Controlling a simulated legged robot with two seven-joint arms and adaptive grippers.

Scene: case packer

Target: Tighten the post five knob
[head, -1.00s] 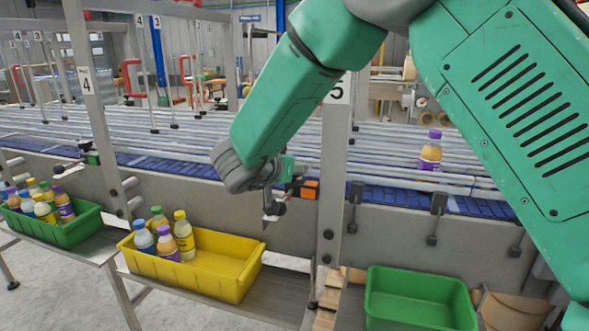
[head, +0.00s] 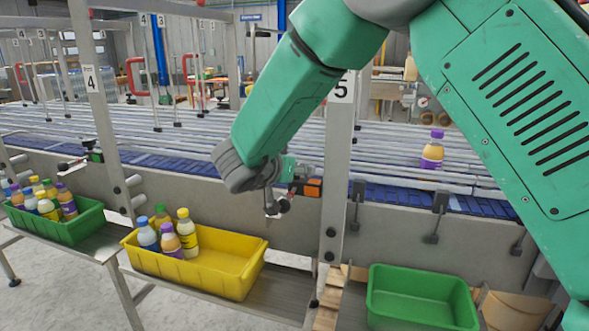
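Post five (head: 334,160) is a grey upright with a white "5" plate, just right of the picture's middle. My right arm comes in from the upper right and crosses in front of the conveyor. Its gripper (head: 274,197) is just left of post five, beside a small dark bracket with an orange block (head: 313,188). A dark round part (head: 283,205) by the gripper may be the knob. It is small and partly covered, so I cannot tell whether the fingers touch it or how far they are open. My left gripper is not in view.
A yellow bin (head: 215,275) with several bottles stands below the gripper. An empty green bin (head: 420,297) is right of post five, and a filled green bin (head: 85,226) is at left. One bottle (head: 432,152) stands on the conveyor (head: 180,166). Post four (head: 92,110) is at left.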

